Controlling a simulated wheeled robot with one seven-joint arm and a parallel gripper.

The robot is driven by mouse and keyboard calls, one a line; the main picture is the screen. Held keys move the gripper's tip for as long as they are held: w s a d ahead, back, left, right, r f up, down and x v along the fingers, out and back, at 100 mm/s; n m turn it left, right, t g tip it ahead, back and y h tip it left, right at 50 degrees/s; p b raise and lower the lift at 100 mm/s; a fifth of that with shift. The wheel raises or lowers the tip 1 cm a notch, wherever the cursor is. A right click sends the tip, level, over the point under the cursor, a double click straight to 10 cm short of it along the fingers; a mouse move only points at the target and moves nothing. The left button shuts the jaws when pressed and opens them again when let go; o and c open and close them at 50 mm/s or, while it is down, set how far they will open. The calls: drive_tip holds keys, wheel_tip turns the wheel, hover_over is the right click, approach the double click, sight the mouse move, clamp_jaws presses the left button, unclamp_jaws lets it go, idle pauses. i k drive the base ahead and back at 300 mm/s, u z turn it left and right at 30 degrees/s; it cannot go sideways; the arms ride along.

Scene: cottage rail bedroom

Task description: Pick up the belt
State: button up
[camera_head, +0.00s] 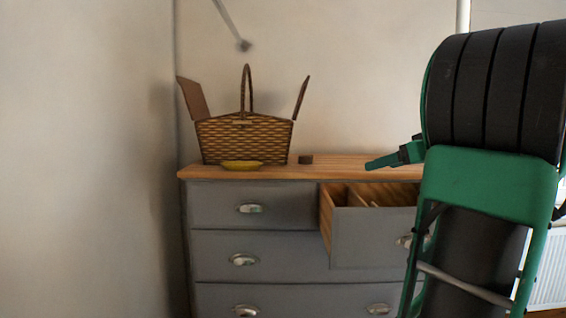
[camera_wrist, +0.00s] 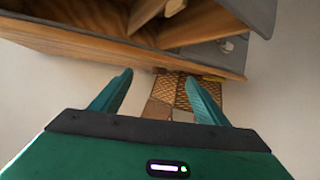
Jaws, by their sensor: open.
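No belt can be made out for certain. A small dark brown object (camera_head: 305,159) lies on the dresser top, right of the basket; it is too small to tell whether it is a belt. My gripper (camera_head: 372,164) is over the right part of the dresser top, to the right of that object and above the open drawer (camera_head: 372,240). In the wrist view my gripper (camera_wrist: 158,77) has its two green fingers apart with nothing between them. The drawer (camera_wrist: 75,38) shows wooden dividers there; its contents are mostly hidden.
The grey dresser (camera_head: 225,205) has a wooden top. A wicker basket (camera_head: 245,140) with raised flaps stands at its left; it also shows in the wrist view (camera_wrist: 208,92). Walls stand behind and left.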

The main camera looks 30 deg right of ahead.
sight(308, 159)
drive_tip(key=i, duration=1)
drive_tip(key=z, duration=0.05)
